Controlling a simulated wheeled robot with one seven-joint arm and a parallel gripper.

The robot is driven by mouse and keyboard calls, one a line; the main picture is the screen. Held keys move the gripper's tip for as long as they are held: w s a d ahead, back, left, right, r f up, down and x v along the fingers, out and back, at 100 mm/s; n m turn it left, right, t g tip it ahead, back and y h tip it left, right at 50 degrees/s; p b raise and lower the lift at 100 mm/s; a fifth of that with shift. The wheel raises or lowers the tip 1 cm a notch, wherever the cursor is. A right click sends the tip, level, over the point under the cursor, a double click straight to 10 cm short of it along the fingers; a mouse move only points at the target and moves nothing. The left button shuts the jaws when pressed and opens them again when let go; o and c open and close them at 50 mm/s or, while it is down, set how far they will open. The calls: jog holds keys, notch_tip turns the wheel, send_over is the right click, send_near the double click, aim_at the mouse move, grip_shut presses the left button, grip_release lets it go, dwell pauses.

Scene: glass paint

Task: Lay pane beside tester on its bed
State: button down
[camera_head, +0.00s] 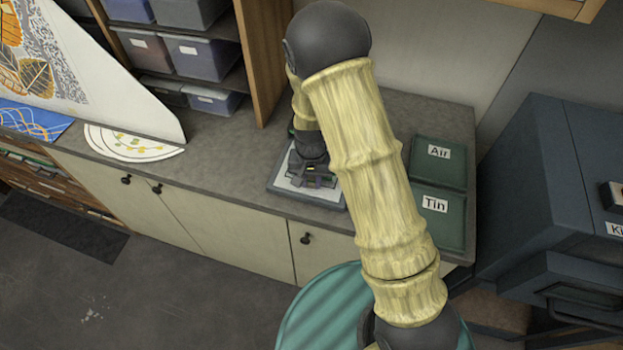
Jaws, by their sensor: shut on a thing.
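My gripper (311,180) points down over a grey mat with a pale middle (284,186) on the counter. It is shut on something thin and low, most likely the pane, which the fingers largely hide. I cannot tell whether it touches the mat or is just above it. I cannot make out the tester; my arm covers part of this area. Two green beds lie to the right: one labelled Air (428,177) at the back and one labelled Tin (452,234) in front. The parts of both beds that show look bare.
A wooden shelf upright (262,60) stands behind my gripper. A dark kiln (550,150) stands right of the counter. A round patterned sheet (130,145) lies on the counter (220,150) at left. A green ribbed round thing (320,312) is below the counter's front edge.

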jog(key=shift+f, duration=0.2)
dwell(0.6)
jog(key=c, duration=1.1)
grip_release()
jog(key=shift+c, duration=0.2)
notch_tip(320, 180, up, 17)
jog(key=b, duration=0.3)
jog(key=shift+r+b, duration=0.2)
jog(key=shift+b, duration=0.2)
jog(key=shift+d, duration=0.1)
jog(key=s+d+f+n+t+b, duration=0.2)
jog(key=s+d+f, duration=0.3)
jog(key=s+d, duration=0.6)
jog(key=shift+s+d+t, duration=0.3)
jog(key=shift+s+d, duration=0.1)
jog(key=shift+d, duration=0.3)
